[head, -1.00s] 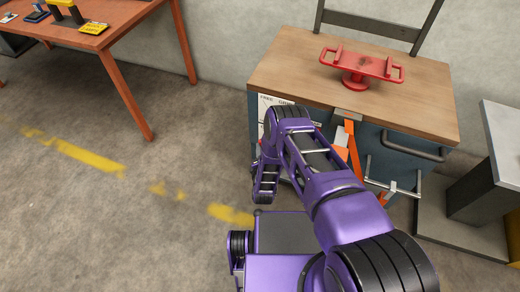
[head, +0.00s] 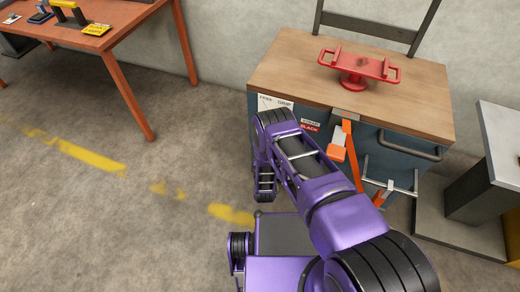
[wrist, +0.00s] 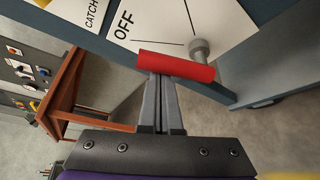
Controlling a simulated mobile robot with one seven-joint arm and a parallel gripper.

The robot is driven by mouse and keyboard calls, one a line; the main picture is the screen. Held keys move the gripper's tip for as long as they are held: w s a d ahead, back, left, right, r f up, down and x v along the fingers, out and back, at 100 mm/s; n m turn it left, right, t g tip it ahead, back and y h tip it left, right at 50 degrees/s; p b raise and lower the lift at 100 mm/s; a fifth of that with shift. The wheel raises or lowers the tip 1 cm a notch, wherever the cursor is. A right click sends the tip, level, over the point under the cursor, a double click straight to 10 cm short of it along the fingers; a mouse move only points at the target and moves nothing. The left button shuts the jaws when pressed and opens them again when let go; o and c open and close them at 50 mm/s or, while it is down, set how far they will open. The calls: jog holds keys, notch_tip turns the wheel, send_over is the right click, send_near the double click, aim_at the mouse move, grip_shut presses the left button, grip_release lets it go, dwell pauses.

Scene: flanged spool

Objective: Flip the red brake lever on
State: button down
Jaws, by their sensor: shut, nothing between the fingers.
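The red brake lever (wrist: 176,66) shows in the wrist view as a short red bar in front of a white plate (wrist: 160,22) marked OFF. A round grey metal knob or pivot (wrist: 200,47) is near its right end. My gripper (wrist: 158,78) is shut and empty. Its fingertips reach up to the red bar, left of its middle; whether they touch it I cannot tell. In the head view, the lever and my gripper are hidden behind my purple arm.
A blue cabinet (head: 400,168) with a wooden top (head: 300,72) carries a red stand (head: 355,68). An orange strap (head: 352,150) and a metal handle (head: 408,148) are on its front. An orange table (head: 140,20) stands left; the floor between is clear.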

jog(key=d, duration=0.1)
jog(key=s+d, duration=0.1)
jog(key=d+m+b, duration=0.1)
jog(key=shift+s+d+r+t+y, duration=0.15)
jog(key=shift+d+r+t+y, duration=0.1)
jog(key=shift+d+t+y, duration=0.1)
dwell(0.3)
